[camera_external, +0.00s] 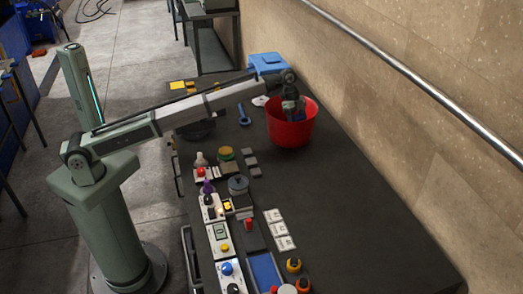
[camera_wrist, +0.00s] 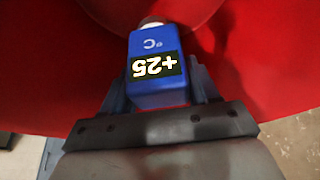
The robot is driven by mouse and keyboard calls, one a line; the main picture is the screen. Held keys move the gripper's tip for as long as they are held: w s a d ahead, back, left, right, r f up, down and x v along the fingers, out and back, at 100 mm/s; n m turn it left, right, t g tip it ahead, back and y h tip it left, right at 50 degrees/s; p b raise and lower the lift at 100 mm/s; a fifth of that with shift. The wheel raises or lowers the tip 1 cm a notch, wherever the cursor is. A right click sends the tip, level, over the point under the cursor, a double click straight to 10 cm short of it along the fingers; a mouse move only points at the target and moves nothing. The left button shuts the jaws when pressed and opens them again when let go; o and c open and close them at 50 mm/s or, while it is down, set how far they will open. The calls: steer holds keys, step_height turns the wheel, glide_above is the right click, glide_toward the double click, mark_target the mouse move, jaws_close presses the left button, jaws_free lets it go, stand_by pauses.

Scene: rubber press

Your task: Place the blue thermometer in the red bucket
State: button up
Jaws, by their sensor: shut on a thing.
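The blue thermometer (camera_wrist: 157,88) shows in the wrist view with a dark label reading "+25" and "°C". My gripper (camera_wrist: 160,92) is shut on it, with a finger on each side. Behind the thermometer, the red bucket (camera_wrist: 55,75) fills most of the wrist view. In the external view, my gripper (camera_external: 291,110) is at the mouth of the red bucket (camera_external: 290,133), which stands on the dark table. The thermometer is hard to make out there. Whether it touches the bucket's inside cannot be told.
A blue box (camera_external: 266,63) stands behind the bucket, near the wall. A blue spoon-like item (camera_external: 243,114) lies left of the bucket. Control panels and several knobs crowd the table's left side. The dark table (camera_external: 370,220) is clear at the front right.

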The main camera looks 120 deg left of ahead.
steer(key=shift+f, duration=1.7)
steer(key=shift+f, duration=0.1)
steer(key=o, duration=1.3)
steer(key=v, duration=1.2)
